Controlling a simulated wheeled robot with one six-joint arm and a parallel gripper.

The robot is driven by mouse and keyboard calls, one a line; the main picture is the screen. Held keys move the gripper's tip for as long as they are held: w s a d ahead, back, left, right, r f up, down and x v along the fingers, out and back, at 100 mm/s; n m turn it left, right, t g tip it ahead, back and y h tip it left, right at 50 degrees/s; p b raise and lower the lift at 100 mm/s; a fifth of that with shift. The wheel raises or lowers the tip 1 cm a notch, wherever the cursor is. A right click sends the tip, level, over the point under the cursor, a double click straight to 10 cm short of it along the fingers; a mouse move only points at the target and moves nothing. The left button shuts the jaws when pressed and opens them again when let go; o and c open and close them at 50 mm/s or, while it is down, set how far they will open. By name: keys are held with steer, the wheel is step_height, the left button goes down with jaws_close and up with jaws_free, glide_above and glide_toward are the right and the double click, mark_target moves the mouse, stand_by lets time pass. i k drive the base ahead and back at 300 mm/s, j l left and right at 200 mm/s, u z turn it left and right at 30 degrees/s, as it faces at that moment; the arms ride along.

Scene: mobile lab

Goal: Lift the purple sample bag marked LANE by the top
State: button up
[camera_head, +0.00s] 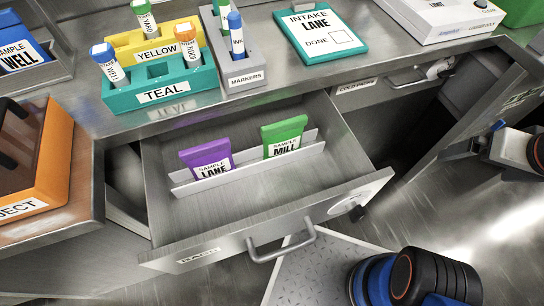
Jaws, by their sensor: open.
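The purple sample bag (207,159) marked LANE stands upright in an open metal drawer (300,193). It is in a light grey rack (248,172) that hides its lower part. Its top edge shows clear above the rack. A green sample bag (284,136) marked MILL stands in the same rack to its right, with a gap between them. My gripper's fingers do not show in this view. Parts of my arm show at the lower right and at the right edge, apart from the bags.
The drawer's handle (283,247) sticks out at the front. An orange case (42,160) is at the left.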

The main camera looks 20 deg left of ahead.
mark_target(209, 160)
steer(key=k+l+z, duration=0.1)
steer(key=k+l, duration=0.2)
steer(key=k+l+u, duration=0.1)
steer(key=u, duration=0.4)
steer(key=k+u, duration=0.15)
steer(key=u, duration=0.3)
steer(key=k+u, duration=0.15)
steer(key=u, duration=0.35)
